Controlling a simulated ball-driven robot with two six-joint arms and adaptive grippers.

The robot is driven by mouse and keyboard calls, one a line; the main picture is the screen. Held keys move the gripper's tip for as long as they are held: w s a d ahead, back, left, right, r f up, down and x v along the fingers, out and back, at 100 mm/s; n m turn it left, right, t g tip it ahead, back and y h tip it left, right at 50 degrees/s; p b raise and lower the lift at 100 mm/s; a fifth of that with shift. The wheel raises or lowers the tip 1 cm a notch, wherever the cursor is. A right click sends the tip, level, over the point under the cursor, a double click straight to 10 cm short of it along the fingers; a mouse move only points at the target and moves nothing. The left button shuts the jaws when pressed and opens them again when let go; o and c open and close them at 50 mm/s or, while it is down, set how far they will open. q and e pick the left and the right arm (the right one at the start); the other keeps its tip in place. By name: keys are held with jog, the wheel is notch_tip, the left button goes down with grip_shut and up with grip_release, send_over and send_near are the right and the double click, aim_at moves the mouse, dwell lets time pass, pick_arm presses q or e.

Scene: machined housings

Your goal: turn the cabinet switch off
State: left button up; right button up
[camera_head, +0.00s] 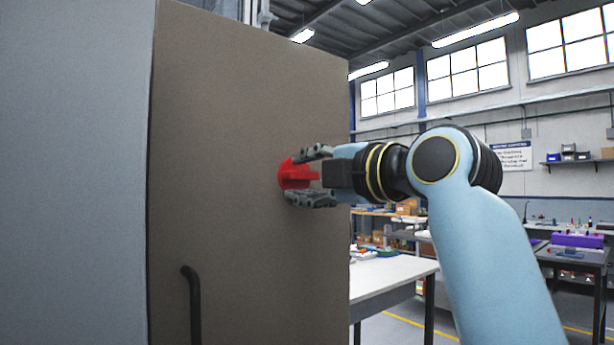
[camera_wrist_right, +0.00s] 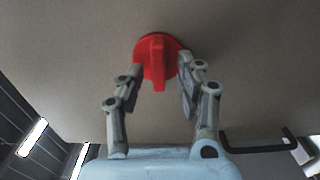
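The red rotary switch (camera_head: 292,174) sits on the brown front of the cabinet (camera_head: 230,110). My right gripper (camera_head: 308,176) is at the switch, with one finger above and one below its raised handle in the head view. In the right wrist view the red switch (camera_wrist_right: 157,58) has its handle between the two fingertips of my right gripper (camera_wrist_right: 160,82). Gaps show on both sides of the handle, so the gripper is open around it and not clamped. My left gripper is not in view.
A black door handle (camera_head: 192,305) stands out from the cabinet's lower front; it also shows in the wrist view (camera_wrist_right: 258,146). A white table (camera_head: 385,274) stands behind at the right. A workbench with a purple box (camera_head: 577,240) is farther right.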

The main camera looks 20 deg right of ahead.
jog(key=shift+s+d, duration=0.1)
jog(key=v, duration=0.7)
jog(key=shift+s, duration=0.15)
dwell(0.3)
